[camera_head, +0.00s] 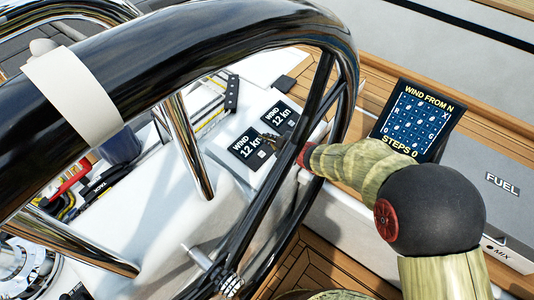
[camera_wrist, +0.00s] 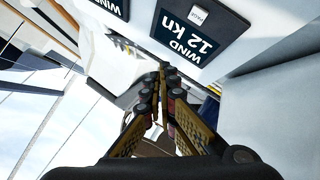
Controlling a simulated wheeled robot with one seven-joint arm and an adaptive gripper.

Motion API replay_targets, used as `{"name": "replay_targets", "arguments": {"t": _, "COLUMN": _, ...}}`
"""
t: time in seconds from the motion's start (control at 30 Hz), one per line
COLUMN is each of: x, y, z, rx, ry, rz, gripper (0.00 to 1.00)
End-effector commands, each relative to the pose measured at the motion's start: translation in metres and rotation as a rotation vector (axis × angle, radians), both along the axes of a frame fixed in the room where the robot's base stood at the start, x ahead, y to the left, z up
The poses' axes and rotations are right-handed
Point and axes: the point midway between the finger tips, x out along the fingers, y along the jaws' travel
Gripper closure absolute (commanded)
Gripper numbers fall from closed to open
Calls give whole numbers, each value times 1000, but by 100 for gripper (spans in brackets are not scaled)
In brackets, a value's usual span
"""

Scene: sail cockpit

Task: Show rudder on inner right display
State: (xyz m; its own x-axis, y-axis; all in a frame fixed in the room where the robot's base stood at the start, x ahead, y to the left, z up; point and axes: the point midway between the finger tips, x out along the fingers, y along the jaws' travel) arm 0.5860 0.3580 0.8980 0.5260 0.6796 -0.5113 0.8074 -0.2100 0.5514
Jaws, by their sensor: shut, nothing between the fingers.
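Two dark displays sit side by side on the white console in the head view, a nearer one (camera_head: 246,153) and a farther one (camera_head: 281,116). Both read WIND 12 kn, and each has a small light button. My gripper (camera_head: 268,141) is beside them, its tip overlapping the gap between the two. In the wrist view one display (camera_wrist: 190,42) shows large at the top, upside down, with a small pale button (camera_wrist: 198,15); part of another (camera_wrist: 113,8) shows at its left. My gripper (camera_wrist: 162,70) is shut and empty, below the larger display in that picture. Contact is not visible.
A big black steering wheel (camera_head: 200,45) crosses in front, with spokes close to my arm. A panel (camera_head: 412,120) reading WIND FROM N, STEPS 0 stands at right beside a grey FUEL box (camera_head: 490,165). Ropes and clutches (camera_head: 100,187) lie at left.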

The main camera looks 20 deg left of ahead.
Motion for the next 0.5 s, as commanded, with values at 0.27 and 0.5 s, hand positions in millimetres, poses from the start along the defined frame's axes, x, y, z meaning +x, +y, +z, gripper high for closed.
{"name": "replay_targets", "arguments": {"t": 0.27, "x": 0, "y": 0, "z": -3, "rx": 0, "ry": 0, "rz": 0, "gripper": 100}}
{"name": "replay_targets", "arguments": {"t": 0.5, "x": 1, "y": 3, "z": -21, "rx": -1, "ry": 0, "rz": -1, "gripper": 100}}
